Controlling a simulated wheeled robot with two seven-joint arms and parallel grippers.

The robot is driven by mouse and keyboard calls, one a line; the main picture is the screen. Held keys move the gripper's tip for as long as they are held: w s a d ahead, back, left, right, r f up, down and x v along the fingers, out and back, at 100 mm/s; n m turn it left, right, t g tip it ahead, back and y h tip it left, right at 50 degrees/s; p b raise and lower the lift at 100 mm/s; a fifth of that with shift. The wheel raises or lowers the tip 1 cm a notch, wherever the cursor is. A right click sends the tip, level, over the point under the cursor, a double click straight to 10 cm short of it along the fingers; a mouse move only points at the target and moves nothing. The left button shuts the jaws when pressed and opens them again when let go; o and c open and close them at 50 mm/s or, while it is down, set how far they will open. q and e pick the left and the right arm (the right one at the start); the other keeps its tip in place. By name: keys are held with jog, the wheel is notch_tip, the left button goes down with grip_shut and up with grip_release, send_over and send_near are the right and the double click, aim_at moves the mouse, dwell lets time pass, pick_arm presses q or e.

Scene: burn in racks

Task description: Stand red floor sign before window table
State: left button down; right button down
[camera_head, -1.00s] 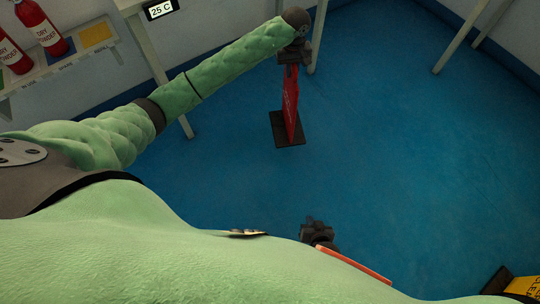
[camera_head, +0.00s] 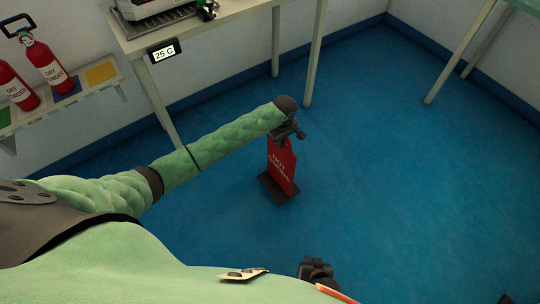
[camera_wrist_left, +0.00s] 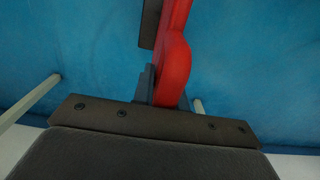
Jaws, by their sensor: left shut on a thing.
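The red floor sign (camera_head: 281,166) with white lettering is upright on its dark flat base (camera_head: 277,189), in the middle of the head view. My left gripper (camera_head: 285,137) is shut on the top of the sign. In the left wrist view the red sign (camera_wrist_left: 173,60) runs up from between the fingers, with part of its dark base (camera_wrist_left: 149,24) beside it. Whether the base touches the floor is hard to tell. My right gripper (camera_head: 316,270) is low in the head view, away from the sign; its fingers are too small to judge.
A pale table (camera_head: 222,19) carrying equipment stands behind, with a "25 C" display (camera_head: 164,51). Its leg (camera_head: 315,60) is near the sign. Red extinguishers (camera_head: 45,62) are on a shelf at left. Another table (camera_head: 463,52) is at far right. Blue floor (camera_head: 400,180) at right is clear.

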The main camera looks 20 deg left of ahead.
pick_arm(q)
jog(key=s+a+f, duration=0.2)
jog(key=a+f, duration=0.2)
jog(key=f, duration=0.2)
jog(key=shift+s+f, duration=0.15)
jog(key=shift+f, duration=0.2)
jog(key=shift+a, duration=0.1)
jog(key=c, duration=1.4)
grip_release()
jog(key=shift+f, duration=0.1)
